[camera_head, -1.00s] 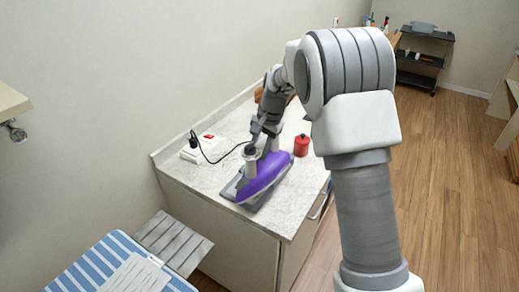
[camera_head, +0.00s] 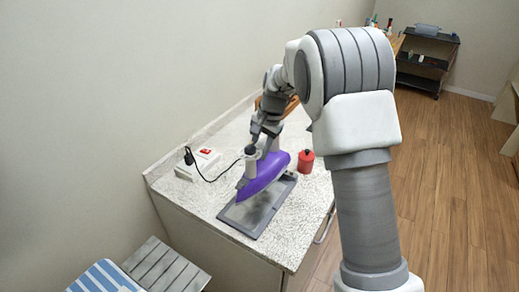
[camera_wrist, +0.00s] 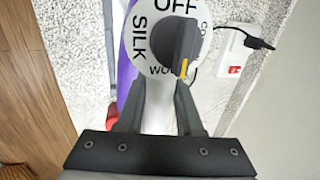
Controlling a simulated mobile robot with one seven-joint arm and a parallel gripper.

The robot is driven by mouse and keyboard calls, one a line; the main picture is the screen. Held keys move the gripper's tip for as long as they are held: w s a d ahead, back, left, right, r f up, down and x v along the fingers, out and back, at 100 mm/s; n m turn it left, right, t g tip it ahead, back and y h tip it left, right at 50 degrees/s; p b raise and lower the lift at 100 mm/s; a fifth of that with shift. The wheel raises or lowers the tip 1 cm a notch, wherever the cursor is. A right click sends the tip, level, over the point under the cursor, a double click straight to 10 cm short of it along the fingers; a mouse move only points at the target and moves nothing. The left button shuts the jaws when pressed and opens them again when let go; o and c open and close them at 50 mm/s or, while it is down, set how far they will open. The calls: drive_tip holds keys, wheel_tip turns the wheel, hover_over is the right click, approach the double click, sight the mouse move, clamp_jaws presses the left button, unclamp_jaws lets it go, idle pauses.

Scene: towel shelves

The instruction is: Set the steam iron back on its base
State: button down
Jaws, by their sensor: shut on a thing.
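The steam iron (camera_head: 262,180) has a purple body and a pale handle with a dark dial. It is over the dark grey base (camera_head: 238,217) on the speckled counter, nose toward the front left; the front part of the base is bare. Whether the iron touches the base is hard to tell. My gripper (camera_head: 264,136) is shut on the iron's handle. In the wrist view my gripper (camera_wrist: 157,105) has one finger on each side of the white handle, below the dial (camera_wrist: 175,42) marked OFF and SILK.
A white power box with a red switch (camera_head: 205,152) stands at the wall side, with a black cord running toward the iron. A red canister (camera_head: 306,161) stands right of the iron. A striped ironing board (camera_head: 103,276) is at lower left. A dark shelf cart (camera_head: 427,62) stands far back.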

sight(261, 165)
drive_tip(key=shift+s+d+b+x, duration=0.2)
drive_tip(key=shift+b+x, duration=0.65)
drive_tip(key=shift+x, duration=0.3)
drive_tip(key=shift+s+d+b+x, duration=0.1)
drive_tip(key=shift+d+b+x, duration=0.15)
drive_tip(key=shift+b+x, duration=0.75)
drive_tip(key=shift+s+d+b+x, duration=0.15)
drive_tip(key=shift+b+x, duration=0.5)
drive_tip(key=shift+x, duration=0.7)
drive_tip(key=shift+b+x, duration=0.35)
drive_tip(key=shift+x, duration=0.45)
drive_tip(key=shift+d, duration=0.15)
drive_tip(key=c, duration=0.6)
unclamp_jaws()
drive_tip(key=shift+s, duration=0.1)
drive_tip(key=shift+c, duration=0.2)
drive_tip(key=o, duration=0.3)
drive_tip(key=shift+s+f, duration=0.1)
drive_tip(key=shift+f, duration=0.15)
drive_tip(key=o, duration=0.3)
drive_tip(key=shift+o, duration=0.2)
drive_tip(key=shift+r, duration=0.2)
